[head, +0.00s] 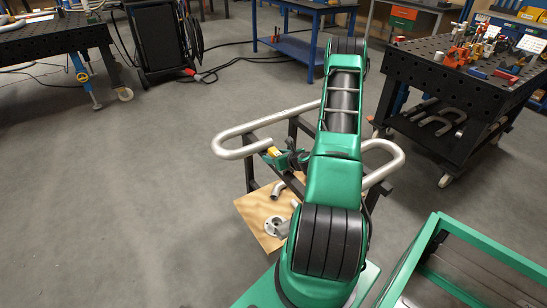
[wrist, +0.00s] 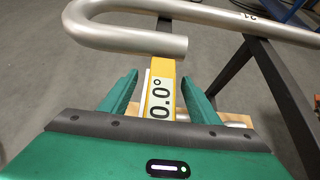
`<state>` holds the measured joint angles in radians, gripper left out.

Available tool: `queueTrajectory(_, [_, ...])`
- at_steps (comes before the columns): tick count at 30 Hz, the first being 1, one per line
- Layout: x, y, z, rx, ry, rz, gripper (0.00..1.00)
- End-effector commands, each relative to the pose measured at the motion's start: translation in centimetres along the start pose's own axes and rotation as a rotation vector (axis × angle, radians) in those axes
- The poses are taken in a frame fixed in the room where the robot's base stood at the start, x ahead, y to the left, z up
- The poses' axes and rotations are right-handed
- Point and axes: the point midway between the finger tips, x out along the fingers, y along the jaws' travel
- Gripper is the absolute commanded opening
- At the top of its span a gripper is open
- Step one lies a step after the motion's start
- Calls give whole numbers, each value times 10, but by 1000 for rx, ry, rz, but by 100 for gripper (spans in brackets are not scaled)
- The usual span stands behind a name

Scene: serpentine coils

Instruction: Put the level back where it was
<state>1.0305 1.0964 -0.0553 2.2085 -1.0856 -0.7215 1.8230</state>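The level is a yellow bar with a "0.0°" display. In the wrist view the level (wrist: 162,98) lies between my gripper's two fingers (wrist: 160,92), with a narrow gap visible on each side. Its far end meets the edge of the bent silver tube (wrist: 125,32); I cannot tell whether they touch. In the head view the level (head: 273,152) is a small yellow spot beside the tube's lower run (head: 240,152), at my green gripper (head: 280,158). My gripper is open around the level. My arm hides the middle of the tube.
The tube rests on a dark stand (head: 250,172). Below is a wooden board (head: 253,214) with a flange (head: 275,225) and short pipe pieces. A black perforated table (head: 425,70) with tools stands right, a green frame (head: 420,255) front right.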

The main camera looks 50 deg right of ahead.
Motion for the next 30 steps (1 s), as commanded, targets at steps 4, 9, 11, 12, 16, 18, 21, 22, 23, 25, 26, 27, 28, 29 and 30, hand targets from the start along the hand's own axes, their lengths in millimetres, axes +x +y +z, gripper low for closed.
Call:
queueTrajectory(4, [0, 0, 0, 0, 0, 0, 56])
queueTrajectory(9, [-6, 0, 4, 1, 0, 0, 56])
queueTrajectory(11, [-14, -1, 4, 3, 0, -2, 56])
queueTrajectory(12, [-21, -1, 3, 3, 1, -2, 56])
queueTrajectory(16, [-47, -1, 3, 5, 1, -3, 56])
queueTrajectory(18, [-62, -1, 4, 5, 1, -3, 56])
queueTrajectory(21, [-81, -1, 3, 5, 1, -3, 56])
queueTrajectory(22, [-87, 0, 4, 3, 1, -2, 56])
queueTrajectory(23, [-92, 0, 4, 4, 0, -2, 56])
queueTrajectory(25, [-102, 0, 4, 4, 0, -1, 56])
queueTrajectory(26, [-106, 0, 3, 2, 1, -1, 56])
queueTrajectory(27, [-110, 0, 3, 2, 1, -1, 56])
queueTrajectory(28, [-113, 0, 3, 2, 1, 0, 56])
queueTrajectory(29, [-115, 0, 3, 1, 1, 0, 56])
queueTrajectory(30, [-118, 0, 3, 0, 1, 0, 56])
